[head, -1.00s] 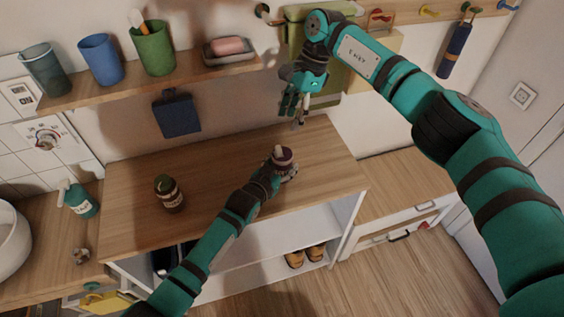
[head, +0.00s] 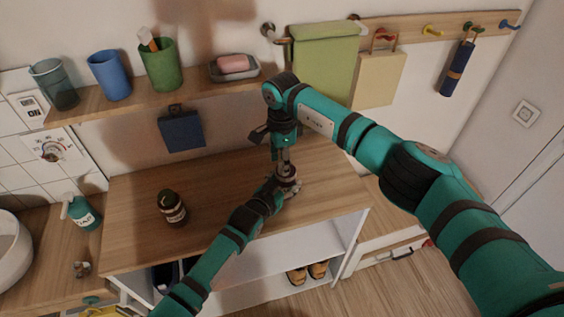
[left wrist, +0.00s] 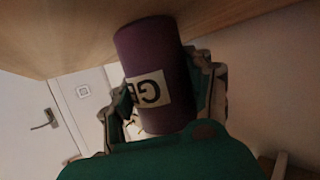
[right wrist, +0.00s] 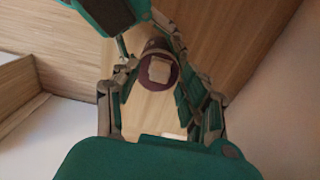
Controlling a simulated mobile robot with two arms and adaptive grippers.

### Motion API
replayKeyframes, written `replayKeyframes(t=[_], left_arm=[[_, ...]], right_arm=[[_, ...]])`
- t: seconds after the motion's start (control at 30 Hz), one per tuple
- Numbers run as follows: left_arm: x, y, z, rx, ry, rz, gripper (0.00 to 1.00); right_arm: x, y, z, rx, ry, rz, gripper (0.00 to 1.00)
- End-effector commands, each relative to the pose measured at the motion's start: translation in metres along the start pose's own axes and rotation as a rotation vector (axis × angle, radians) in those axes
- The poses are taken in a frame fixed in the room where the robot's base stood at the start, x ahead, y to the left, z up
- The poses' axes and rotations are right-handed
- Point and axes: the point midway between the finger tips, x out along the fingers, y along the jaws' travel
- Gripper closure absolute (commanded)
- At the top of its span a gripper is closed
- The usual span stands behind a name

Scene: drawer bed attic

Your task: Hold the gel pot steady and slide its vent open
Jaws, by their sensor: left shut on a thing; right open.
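The purple gel pot (head: 288,179) stands on the wooden top near its right end. In the left wrist view the pot (left wrist: 155,55) shows an upside-down white label, partly hidden. My left gripper (head: 280,189) is shut around its side. My right gripper (head: 286,164) points down, open, just above the pot. In the right wrist view the pot's round top (right wrist: 159,72), with a pale square piece on it, shows between the open fingers. I cannot tell whether they touch it, or whether the vent is open.
A dark jar (head: 172,208) stands to the left on the wooden top (head: 130,225). A shelf (head: 190,93) with cups and a soap dish (head: 234,67) runs above at the back. A green towel (head: 325,62) hangs behind my right arm. The top between jar and pot is clear.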

Motion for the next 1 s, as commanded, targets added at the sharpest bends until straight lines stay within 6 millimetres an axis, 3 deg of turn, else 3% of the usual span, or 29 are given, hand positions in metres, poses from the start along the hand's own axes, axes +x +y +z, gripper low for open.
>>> replayKeyframes(t=[0.43,0.77,1.0], left_arm=[[0.0,-0.0001,-0.0001,0.0,0.0,0.0,0.84],[0.0,0.0,-0.0002,0.0,0.0,0.0,0.84],[0.0,0.0,-0.0001,0.0,0.0,0.0,0.84]], right_arm=[[0.0107,0.0001,0.0002,-0.001,-0.001,0.0,0.57],[0.0104,0.0,-0.0001,-0.001,0.0,0.0,1.0],[0.0103,0.0,-0.0002,-0.001,0.0,0.0,1.0]])
